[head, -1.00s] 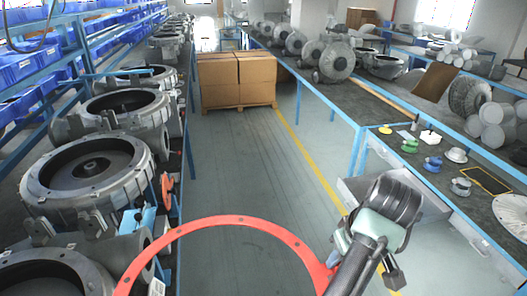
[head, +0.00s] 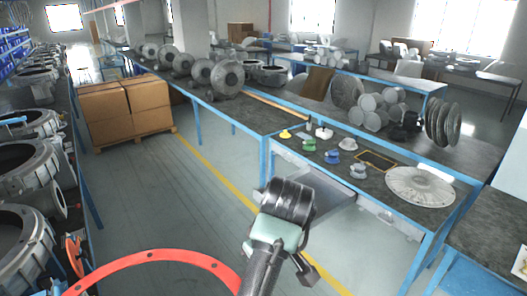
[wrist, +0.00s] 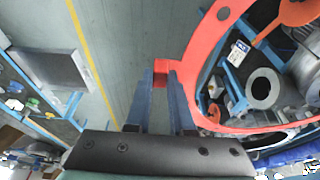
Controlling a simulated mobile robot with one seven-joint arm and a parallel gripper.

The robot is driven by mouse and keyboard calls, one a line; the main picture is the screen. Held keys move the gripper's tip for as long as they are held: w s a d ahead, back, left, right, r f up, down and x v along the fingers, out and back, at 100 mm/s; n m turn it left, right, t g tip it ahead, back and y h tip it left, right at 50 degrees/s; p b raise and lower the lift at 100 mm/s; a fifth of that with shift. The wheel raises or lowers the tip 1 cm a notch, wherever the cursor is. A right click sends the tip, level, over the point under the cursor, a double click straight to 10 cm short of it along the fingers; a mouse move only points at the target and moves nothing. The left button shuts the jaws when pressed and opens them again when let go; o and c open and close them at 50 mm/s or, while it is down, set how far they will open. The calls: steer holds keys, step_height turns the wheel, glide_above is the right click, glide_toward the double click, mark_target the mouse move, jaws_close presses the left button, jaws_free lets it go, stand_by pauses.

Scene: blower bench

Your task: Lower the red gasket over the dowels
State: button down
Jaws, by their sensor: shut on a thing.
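The red gasket (head: 150,257) is a large flat ring with small holes, partly cut off by the lower edge of the head view. In the wrist view my gripper (wrist: 161,72) is shut on the tab at the rim of the gasket (wrist: 193,72), which hangs in the air over the floor and the left bench side. Grey round blower housings (head: 24,165) stand in a row at the left. A motor-like grey part (wrist: 262,88) shows through the ring in the wrist view. I cannot make out any dowels.
Cardboard boxes (head: 124,105) stand on a pallet at the back left. The aisle floor with a yellow line is clear.

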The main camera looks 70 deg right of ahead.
steer(key=shift+w+a+f+b, duration=0.35)
steer(key=shift+w+a, duration=3.9)
steer(key=shift+a, duration=1.6)
steer(key=shift+w+a+f+b, duration=0.25)
steer(key=shift+w+a+b, duration=0.15)
steer(key=shift+w+a, duration=4.7)
steer(key=shift+w+a+f+b, duration=0.35)
steer(key=shift+w+a, duration=3.1)
steer(key=shift+a, duration=3.2)
steer(key=shift+f+b, duration=1.7)
steer(key=shift+f, duration=1.65)
